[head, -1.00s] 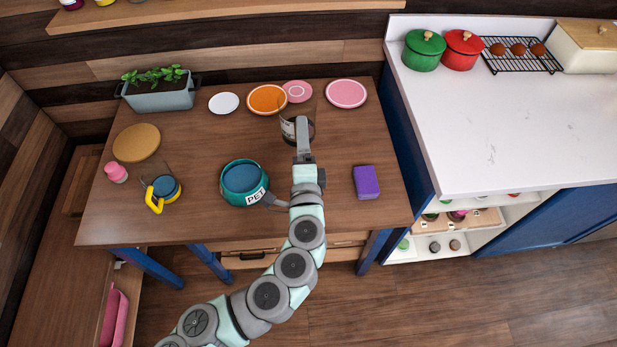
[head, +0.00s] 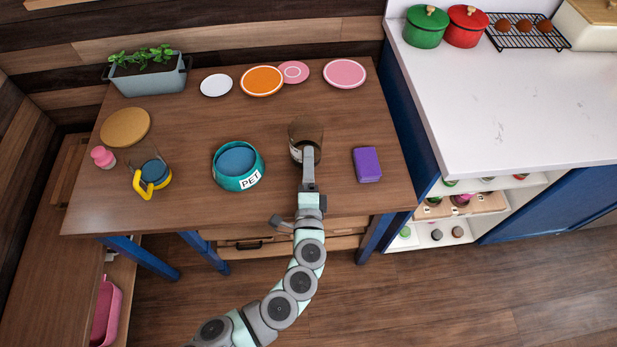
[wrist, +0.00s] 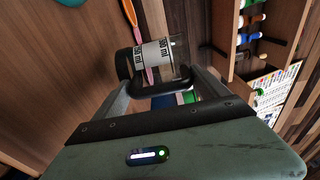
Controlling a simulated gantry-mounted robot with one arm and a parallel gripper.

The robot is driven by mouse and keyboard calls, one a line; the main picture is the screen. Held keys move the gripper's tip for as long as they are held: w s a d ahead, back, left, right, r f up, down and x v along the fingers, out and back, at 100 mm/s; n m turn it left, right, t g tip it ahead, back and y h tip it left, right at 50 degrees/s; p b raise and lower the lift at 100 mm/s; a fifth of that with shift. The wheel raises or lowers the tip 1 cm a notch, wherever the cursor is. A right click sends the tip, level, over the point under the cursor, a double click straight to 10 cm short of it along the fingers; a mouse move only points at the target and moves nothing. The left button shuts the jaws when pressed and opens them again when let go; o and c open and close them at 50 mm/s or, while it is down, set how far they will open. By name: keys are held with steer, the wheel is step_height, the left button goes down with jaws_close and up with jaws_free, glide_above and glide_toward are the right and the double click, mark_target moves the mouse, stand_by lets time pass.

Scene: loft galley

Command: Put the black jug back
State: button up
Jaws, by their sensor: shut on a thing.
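The black jug (head: 305,130) is a see-through measuring jug with black parts, over the right middle of the table in the head view. In the wrist view the jug (wrist: 158,52) shows a white label reading 500 ml, a dark end and a black handle (wrist: 160,80). My gripper (head: 308,158) is shut on the handle, with the fingers either side of it in the wrist view. I cannot tell whether the jug's base touches the table. A second clear jug with a yellow handle (head: 143,186) stands at the table's left.
A teal pet bowl (head: 224,178) is left of the held jug and a purple block (head: 367,164) is right. Plates (head: 262,81) and a planter (head: 148,83) line the table's back. Bare wood lies between bowl and plates. The white counter (head: 490,120) is at right.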

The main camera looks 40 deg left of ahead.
steer(key=shift+f+b, duration=0.65)
steer(key=shift+f, duration=1.25)
steer(key=shift+f, duration=0.15)
steer(key=o, duration=1.8)
steer(key=shift+o, duration=0.2)
steer(key=shift+r, duration=0.25)
steer(key=v, duration=1.2)
